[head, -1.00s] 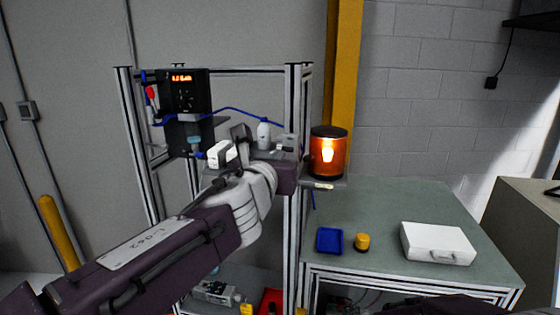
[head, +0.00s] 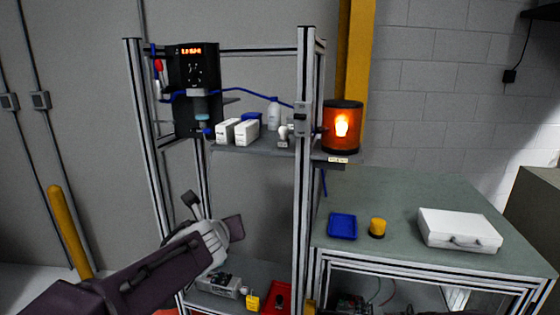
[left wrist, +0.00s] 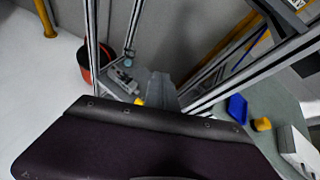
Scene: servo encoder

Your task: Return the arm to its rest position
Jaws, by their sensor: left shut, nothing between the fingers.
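My left arm comes in from the lower left of the head view. Its gripper (head: 237,227) is low in front of the open metal rack, below the upper shelf, with the fingers mostly hidden by the wrist. It appears shut and holds nothing. In the left wrist view, a dark part of my own arm fills the bottom and no fingertips show. My right gripper is not in view.
The rack's upper shelf (head: 255,150) carries white boxes (head: 236,131), a bottle (head: 274,114) and a lit orange lamp (head: 342,128).

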